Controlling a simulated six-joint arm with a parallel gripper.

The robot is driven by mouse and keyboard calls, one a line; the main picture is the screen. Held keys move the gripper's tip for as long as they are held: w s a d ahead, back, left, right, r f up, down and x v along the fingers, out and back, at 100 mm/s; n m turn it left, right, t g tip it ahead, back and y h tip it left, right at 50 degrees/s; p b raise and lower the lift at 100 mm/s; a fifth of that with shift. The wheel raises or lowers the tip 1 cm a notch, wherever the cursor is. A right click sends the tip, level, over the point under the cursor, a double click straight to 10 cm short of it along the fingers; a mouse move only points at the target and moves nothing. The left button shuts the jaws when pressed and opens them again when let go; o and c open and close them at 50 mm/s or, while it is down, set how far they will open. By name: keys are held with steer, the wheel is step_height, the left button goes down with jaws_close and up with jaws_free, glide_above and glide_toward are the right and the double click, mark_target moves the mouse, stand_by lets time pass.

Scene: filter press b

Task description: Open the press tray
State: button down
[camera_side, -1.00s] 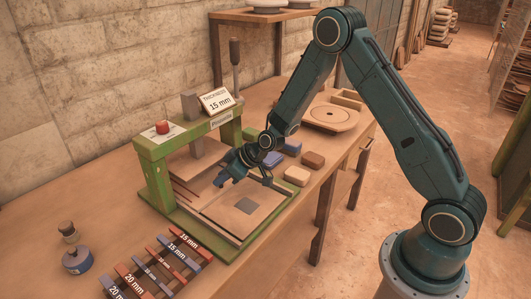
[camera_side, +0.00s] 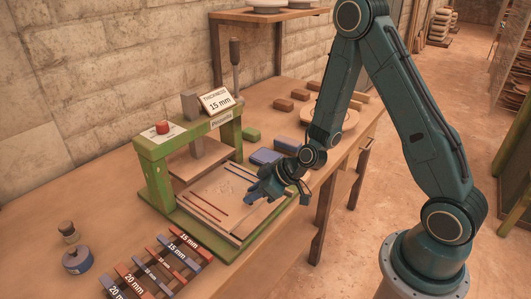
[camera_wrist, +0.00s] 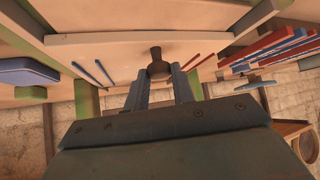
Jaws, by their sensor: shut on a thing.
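The press tray (camera_side: 222,188) is a pale wooden board pulled out in front of the green press (camera_side: 155,180), lying over its green-edged base. Thin red strips (camera_side: 205,207) and blue strips (camera_side: 240,173) lie on it. My gripper (camera_side: 256,194) is at the tray's front right edge. In the wrist view, my gripper (camera_wrist: 160,84) has its two fingers around a dark knob (camera_wrist: 156,54) in front of the tray's edge (camera_wrist: 110,42). The knob is hidden by my fingers in the side view.
Labelled red and blue bars (camera_side: 160,262) lie at the front of the table. A blue block (camera_side: 266,156) and a green block (camera_side: 251,134) lie behind the tray. A round board (camera_side: 335,118) is farther back.

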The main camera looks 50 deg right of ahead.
steer(key=shift+s, duration=1.3)
steer(key=c, duration=1.2)
jaws_free()
steer(key=shift+w, duration=0.1)
steer(key=shift+r, duration=0.2)
steer(key=shift+r, duration=9.8)
steer(key=shift+o, duration=0.2)
